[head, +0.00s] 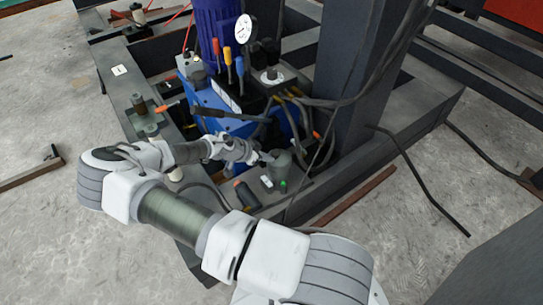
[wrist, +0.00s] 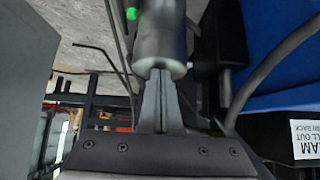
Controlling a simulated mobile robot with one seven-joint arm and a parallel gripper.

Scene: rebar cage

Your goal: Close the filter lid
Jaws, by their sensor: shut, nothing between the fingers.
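A grey cylinder (head: 280,166), which looks like the filter, stands low beside the blue hydraulic unit in the head view. It also fills the upper middle of the wrist view (wrist: 160,38). I cannot make out a separate lid or tell how it is set. My gripper (head: 266,157) is at the left side of the cylinder in the head view. In the wrist view my gripper (wrist: 160,78) is shut, with no object between its fingers. The fingertips are at the cylinder's rounded near end; I cannot tell whether they touch it.
The blue hydraulic unit (head: 205,94) carries coloured levers, a gauge (head: 244,28) and hoses. A dark steel post (head: 350,80) rises right of the cylinder. A green knob (head: 283,186) is just below the cylinder. A black cable (head: 425,185) trails over open floor at right.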

